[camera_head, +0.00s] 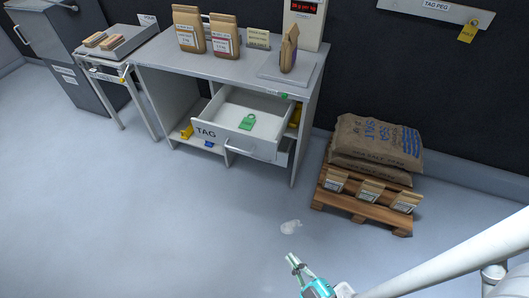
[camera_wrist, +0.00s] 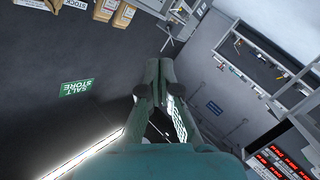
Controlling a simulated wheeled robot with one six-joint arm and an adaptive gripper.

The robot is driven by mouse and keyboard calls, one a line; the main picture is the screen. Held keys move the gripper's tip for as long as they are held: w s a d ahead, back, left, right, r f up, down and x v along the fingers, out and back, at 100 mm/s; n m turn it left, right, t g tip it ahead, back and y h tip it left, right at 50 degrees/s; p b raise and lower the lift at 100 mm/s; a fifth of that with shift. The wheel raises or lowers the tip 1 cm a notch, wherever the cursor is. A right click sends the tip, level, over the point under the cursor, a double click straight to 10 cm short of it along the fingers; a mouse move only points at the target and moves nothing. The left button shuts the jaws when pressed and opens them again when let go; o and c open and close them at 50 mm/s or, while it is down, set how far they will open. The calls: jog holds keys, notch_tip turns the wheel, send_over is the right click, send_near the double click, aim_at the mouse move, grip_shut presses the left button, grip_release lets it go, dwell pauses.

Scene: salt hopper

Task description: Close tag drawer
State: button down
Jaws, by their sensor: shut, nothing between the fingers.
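The tag drawer (camera_head: 238,143) is pulled out of the grey bench, its front lettered TAG and fitted with a bar handle (camera_head: 248,153). A green tag (camera_head: 247,122) lies inside it. My gripper (camera_head: 292,259) is at the bottom of the head view, in front of and below the drawer, well apart from it. In the wrist view my gripper (camera_wrist: 160,62) is shut with its fingertips together and nothing between them. The drawer does not show in the wrist view.
The bench (camera_head: 225,62) carries paper bags and a scale. A wooden pallet (camera_head: 350,208) with sacks and small bags stands right of the bench. Open floor (camera_head: 150,220) lies in front of the bench.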

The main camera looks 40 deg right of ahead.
jog(key=w+d+f+n+t+h, duration=0.1)
jog(key=w+d+f+n, duration=0.2)
jog(key=w, duration=0.4)
jog(key=w+d+f+n, duration=0.2)
jog(key=w+d+f, duration=0.1)
jog(key=w, duration=0.4)
jog(key=n+h, duration=0.1)
jog(key=n, duration=0.4)
send_near(262, 146)
jog(key=w+a, duration=0.2)
jog(key=w, duration=0.2)
jog(key=shift+w+d, duration=0.8)
jog(key=shift+d, duration=0.2)
jog(key=shift+w+d+f, duration=0.1)
jog(key=shift+w+d, duration=0.25)
jog(key=shift+d, duration=0.15)
jog(key=shift+d, duration=0.1)
